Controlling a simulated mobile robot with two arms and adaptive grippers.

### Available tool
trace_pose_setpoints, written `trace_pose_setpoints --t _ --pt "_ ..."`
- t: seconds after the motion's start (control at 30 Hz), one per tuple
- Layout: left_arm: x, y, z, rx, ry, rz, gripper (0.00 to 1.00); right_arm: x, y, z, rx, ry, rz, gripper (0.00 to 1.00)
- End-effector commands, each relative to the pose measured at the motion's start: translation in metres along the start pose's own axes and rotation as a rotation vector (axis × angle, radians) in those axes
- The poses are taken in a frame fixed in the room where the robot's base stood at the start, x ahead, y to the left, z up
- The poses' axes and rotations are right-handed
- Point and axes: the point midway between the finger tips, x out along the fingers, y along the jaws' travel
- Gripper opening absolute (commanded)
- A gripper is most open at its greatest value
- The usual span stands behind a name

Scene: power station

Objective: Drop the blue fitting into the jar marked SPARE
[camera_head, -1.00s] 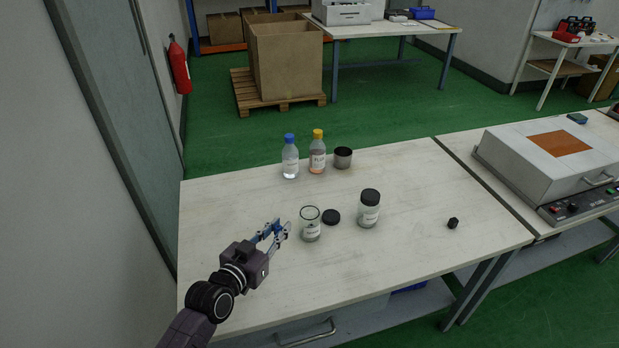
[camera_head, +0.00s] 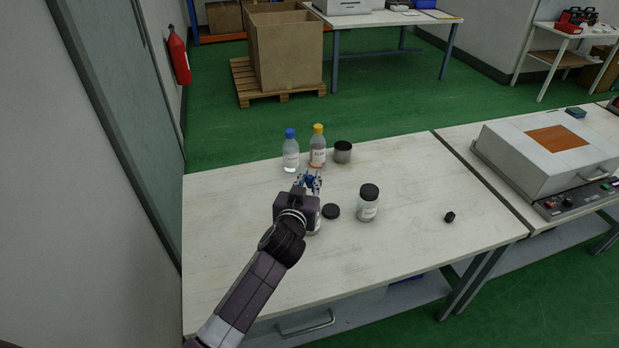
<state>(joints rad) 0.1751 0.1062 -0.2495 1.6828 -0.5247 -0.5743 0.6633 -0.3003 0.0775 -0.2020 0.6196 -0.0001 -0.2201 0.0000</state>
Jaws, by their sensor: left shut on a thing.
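My left gripper (camera_head: 309,184) is shut on the blue fitting (camera_head: 310,179), which shows between its fingertips. The gripper is over the open glass jar (camera_head: 316,226), seen from above and behind. My gripper and wrist hide most of that jar, including its mouth and label, so I cannot tell how the fitting lines up with the opening. A second jar (camera_head: 368,206) with a black lid on stands to the right; its label is too small to read. A loose black lid (camera_head: 332,211) lies between the two jars. My right gripper is not in view.
A blue-capped bottle (camera_head: 290,153), a yellow-capped bottle (camera_head: 318,148) and a metal cup (camera_head: 343,152) stand behind my gripper. A small black part (camera_head: 449,217) lies at the right of the white table (camera_head: 420,180). A grey apparatus (camera_head: 540,155) stands on the adjoining table.

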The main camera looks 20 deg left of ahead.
Motion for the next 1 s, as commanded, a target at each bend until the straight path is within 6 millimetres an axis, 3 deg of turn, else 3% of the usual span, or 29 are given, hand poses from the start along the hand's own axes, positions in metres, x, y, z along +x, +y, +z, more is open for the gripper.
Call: trace_pose_setpoints --t 0.5,1.0 --pt "0.009 0.0 0.048 0.001 -0.001 0.002 0.07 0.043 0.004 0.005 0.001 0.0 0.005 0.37" --pt "0.01 0.0 0.053 0.001 0.0 0.002 0.07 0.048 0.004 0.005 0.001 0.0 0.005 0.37"
